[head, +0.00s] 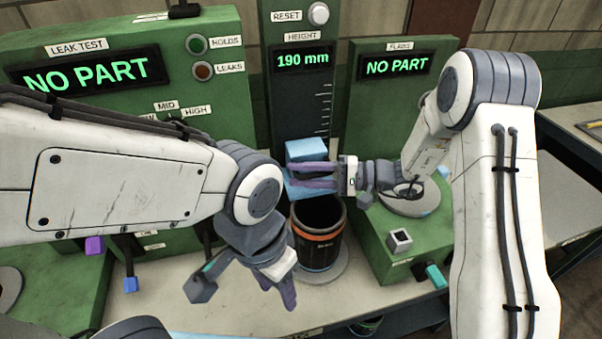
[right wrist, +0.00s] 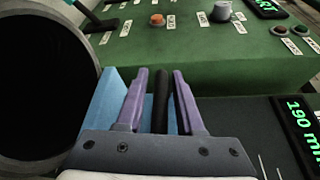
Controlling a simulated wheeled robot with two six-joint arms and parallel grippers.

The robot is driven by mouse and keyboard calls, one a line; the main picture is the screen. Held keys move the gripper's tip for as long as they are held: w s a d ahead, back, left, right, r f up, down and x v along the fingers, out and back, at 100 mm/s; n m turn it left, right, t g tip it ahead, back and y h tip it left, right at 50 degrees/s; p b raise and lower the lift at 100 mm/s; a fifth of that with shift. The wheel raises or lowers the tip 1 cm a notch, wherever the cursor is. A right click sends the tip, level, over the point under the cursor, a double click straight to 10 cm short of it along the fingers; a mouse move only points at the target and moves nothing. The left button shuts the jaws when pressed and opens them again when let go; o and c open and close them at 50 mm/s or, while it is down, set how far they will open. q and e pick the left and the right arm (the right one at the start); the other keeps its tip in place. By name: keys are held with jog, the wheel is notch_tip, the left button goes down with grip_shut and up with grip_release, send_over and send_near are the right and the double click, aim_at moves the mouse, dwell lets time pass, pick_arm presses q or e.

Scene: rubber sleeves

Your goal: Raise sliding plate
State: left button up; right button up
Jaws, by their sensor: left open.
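The sliding plate (head: 306,151) is a light-blue block on the dark height column, and its display reads 190 mm. In the head view, my right gripper (head: 312,175) lies across the plate with its purple fingers apart. In the right wrist view, the blue plate (right wrist: 108,100) shows behind the fingers (right wrist: 163,100). A dark bar (right wrist: 161,95) lies between the fingers, with narrow gaps visible on both sides. My left gripper (head: 245,290) is open and empty, low in front of the machine, apart from the plate. My right fingers partly hide the plate.
A black cylinder (head: 318,250) with an orange band stands upright on a round base just below the plate. Green consoles (head: 120,40) and (head: 400,75) flank the column; both displays read NO PART. A reset button (head: 318,14) is at the column's top.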

grip_shut()
